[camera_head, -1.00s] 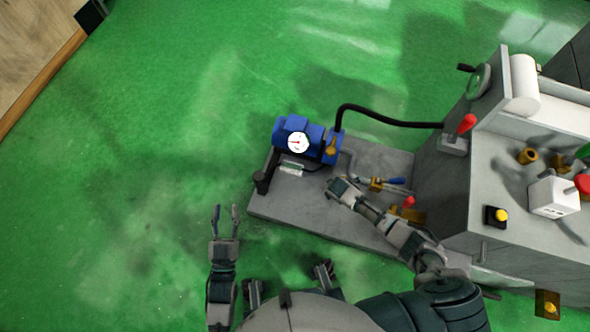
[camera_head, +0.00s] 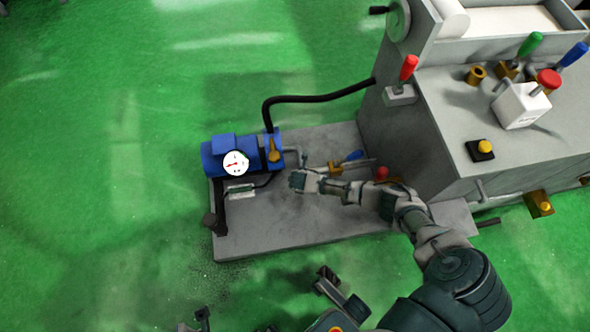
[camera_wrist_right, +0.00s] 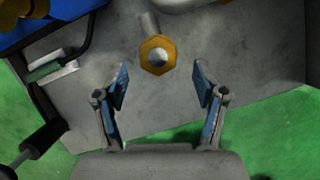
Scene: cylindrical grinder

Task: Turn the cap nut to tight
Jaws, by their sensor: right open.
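The cap nut (camera_wrist_right: 157,56) is a brass hexagon with a grey domed centre in the right wrist view. It sits at the end of a grey pipe. My right gripper (camera_wrist_right: 160,85) is open, with its two blue-padded fingers spread below the nut in the picture and nothing between them. In the head view my right gripper (camera_head: 303,181) hangs over the machine's base plate, just right of the blue motor. Small dark tips at the bottom edge of the head view may be my left gripper (camera_head: 193,321), mostly cut off.
The blue motor (camera_head: 232,155) with a white gauge (camera_head: 236,163) stands on the grey base plate (camera_head: 300,225). The grinder body (camera_head: 455,130) rises at right. A black hose (camera_head: 315,98) arches behind.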

